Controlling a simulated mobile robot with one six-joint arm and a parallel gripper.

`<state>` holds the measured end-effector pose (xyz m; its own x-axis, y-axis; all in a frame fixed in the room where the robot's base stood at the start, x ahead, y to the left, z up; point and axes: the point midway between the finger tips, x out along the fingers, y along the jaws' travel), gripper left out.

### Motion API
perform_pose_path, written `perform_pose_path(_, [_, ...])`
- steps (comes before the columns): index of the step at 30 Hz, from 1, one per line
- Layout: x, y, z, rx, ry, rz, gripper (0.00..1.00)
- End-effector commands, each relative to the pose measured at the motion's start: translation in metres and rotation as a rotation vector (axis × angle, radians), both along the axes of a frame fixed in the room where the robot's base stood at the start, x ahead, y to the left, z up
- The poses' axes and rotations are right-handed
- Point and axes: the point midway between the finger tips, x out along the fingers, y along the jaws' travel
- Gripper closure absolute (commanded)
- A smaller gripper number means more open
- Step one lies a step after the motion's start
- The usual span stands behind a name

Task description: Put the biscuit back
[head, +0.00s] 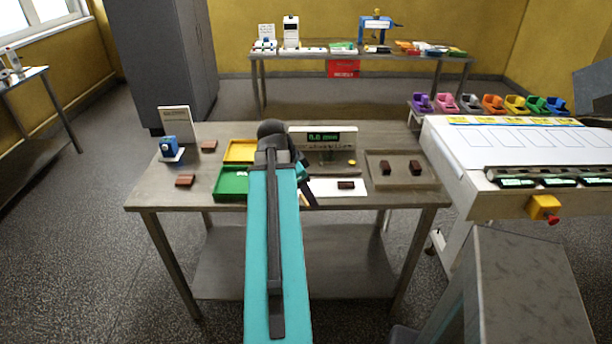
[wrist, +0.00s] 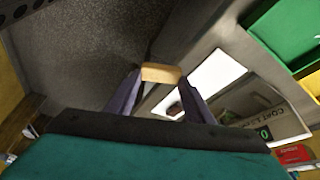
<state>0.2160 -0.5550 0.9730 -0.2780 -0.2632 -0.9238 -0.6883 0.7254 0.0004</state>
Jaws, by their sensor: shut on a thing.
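My gripper (wrist: 161,80) is shut on a tan, uncoated biscuit (wrist: 161,73), held between the fingertips in the wrist view. In the head view my arm mostly hides the gripper (head: 306,198), near the front edge of the steel table (head: 160,197). Two more (head: 385,168) (head: 415,168) sit in a grey-brown tray (head: 400,183) at the right.
A yellow tray (head: 240,146) and a green tray (head: 227,188) lie left of my arm, partly hidden. A display unit (head: 321,138) stands behind. A blue device (head: 169,146) and a card (head: 174,120) are at the left. A white conveyor bench (head: 470,150) adjoins the right.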

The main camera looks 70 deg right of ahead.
Motion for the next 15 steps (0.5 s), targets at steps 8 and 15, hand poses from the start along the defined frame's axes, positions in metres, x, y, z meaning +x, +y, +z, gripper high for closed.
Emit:
perform_pose_path(8, [0.013, -0.034, -0.002, 0.000, 0.000, -0.001, 0.65])
perform_pose_path(15, [0.022, -0.060, -0.004, 0.000, 0.000, -0.001, 0.65])
